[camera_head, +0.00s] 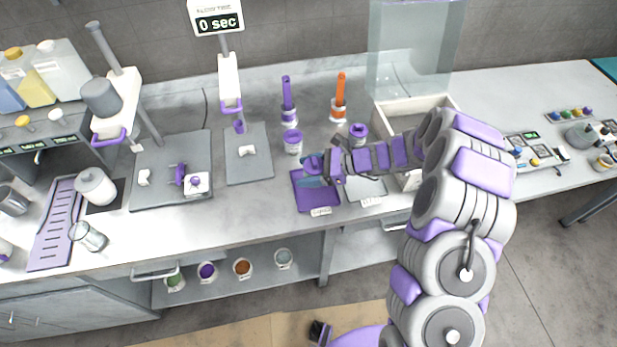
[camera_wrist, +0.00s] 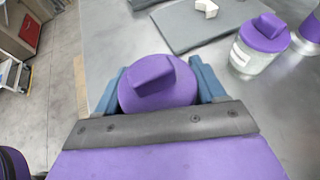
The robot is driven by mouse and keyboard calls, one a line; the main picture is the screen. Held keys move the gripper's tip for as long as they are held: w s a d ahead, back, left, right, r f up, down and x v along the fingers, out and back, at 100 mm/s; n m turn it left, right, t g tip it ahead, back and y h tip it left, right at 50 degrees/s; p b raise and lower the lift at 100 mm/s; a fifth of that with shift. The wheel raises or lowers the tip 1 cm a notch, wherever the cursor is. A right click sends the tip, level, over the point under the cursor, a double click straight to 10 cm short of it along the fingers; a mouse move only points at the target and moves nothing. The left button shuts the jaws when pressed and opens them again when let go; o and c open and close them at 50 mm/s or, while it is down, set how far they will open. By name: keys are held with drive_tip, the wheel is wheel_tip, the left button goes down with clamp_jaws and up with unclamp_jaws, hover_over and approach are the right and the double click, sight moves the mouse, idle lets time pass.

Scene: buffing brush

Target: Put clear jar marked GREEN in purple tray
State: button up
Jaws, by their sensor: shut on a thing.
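My gripper (camera_head: 313,168) is shut on a jar with a round purple lid and raised handle. The wrist view shows this lid (camera_wrist: 157,83) between my two blue fingers (camera_wrist: 158,88). The jar's body and any marking on it are hidden there. In the head view the held lid (camera_head: 312,162) is over the back part of the purple tray (camera_head: 318,197), at the bench front. I cannot tell whether the jar touches the tray. The tray's front label is too small to read.
A clear jar with a purple lid (camera_head: 292,141) stands behind and left of the tray; it also shows in the wrist view (camera_wrist: 262,45). Another purple-lidded jar (camera_head: 358,132) stands to the right. A grey mat (camera_head: 248,165) lies left. An open-topped box (camera_head: 412,105) is behind my arm.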

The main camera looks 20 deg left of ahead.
wheel_tip(320, 180, down, 4)
drive_tip(key=shift+r+b, duration=0.2)
drive_tip(key=shift+b, duration=0.15)
drive_tip(key=shift+r, duration=0.1)
drive_tip(key=o, duration=1.3)
drive_tip(key=p+v, duration=0.2)
drive_tip(key=v, duration=1)
drive_tip(key=shift+d, duration=0.1)
